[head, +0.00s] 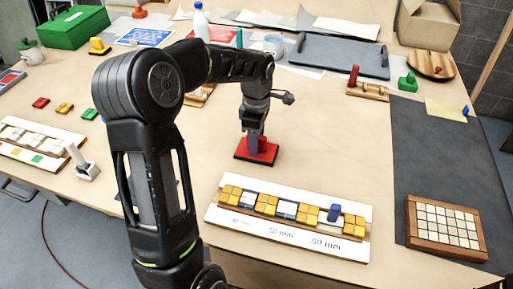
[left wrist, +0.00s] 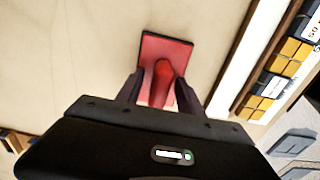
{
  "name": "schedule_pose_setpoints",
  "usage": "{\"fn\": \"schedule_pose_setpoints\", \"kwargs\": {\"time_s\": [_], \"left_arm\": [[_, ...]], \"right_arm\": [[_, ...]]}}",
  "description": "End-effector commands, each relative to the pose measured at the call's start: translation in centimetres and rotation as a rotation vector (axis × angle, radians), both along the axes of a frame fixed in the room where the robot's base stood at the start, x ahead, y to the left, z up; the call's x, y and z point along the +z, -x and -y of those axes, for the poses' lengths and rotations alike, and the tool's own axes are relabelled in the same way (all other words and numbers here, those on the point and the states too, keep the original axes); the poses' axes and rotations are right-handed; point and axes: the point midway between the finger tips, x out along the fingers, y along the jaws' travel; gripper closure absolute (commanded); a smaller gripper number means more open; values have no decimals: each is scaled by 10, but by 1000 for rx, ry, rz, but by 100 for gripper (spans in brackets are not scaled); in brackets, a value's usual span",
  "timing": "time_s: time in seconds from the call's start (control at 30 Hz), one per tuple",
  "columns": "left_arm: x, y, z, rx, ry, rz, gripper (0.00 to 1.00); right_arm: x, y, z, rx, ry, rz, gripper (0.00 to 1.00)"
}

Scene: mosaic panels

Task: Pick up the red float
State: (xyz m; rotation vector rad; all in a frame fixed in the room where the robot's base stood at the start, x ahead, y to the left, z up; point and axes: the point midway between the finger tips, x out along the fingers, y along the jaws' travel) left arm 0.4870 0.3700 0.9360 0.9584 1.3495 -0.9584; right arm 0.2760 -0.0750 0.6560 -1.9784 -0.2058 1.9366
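The red float (head: 262,153) lies flat on the table, a square red plate with a raised red handle. My left gripper (head: 254,143) points down over it from above. In the left wrist view the float (left wrist: 178,53) shows its red plate and rounded handle, and the two dark fingers of my left gripper (left wrist: 160,88) stand apart on either side of the handle. The fingers look open; whether they touch the handle I cannot tell. My right gripper does not show clearly in either view.
A white board with yellow and grey tiles (head: 290,238) lies in front of the float. A wooden tray of pale tiles (head: 412,229) sits on a dark mat (head: 420,150) at right. A grey board (head: 300,52) lies behind. Bare table surrounds the float's sides.

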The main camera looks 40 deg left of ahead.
Motion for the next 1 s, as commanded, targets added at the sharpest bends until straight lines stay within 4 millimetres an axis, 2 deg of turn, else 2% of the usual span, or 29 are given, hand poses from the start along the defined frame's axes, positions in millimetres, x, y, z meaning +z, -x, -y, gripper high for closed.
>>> {"fn": "schedule_pose_setpoints", "kwargs": {"time_s": [0.07,0.5,1.0], "left_arm": [[0,0,0,0,0,0,63],[0,0,0,0,0,0,99],[0,0,0,0,0,1,100]], "right_arm": [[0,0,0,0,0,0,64],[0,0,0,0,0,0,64],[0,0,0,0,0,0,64]]}}
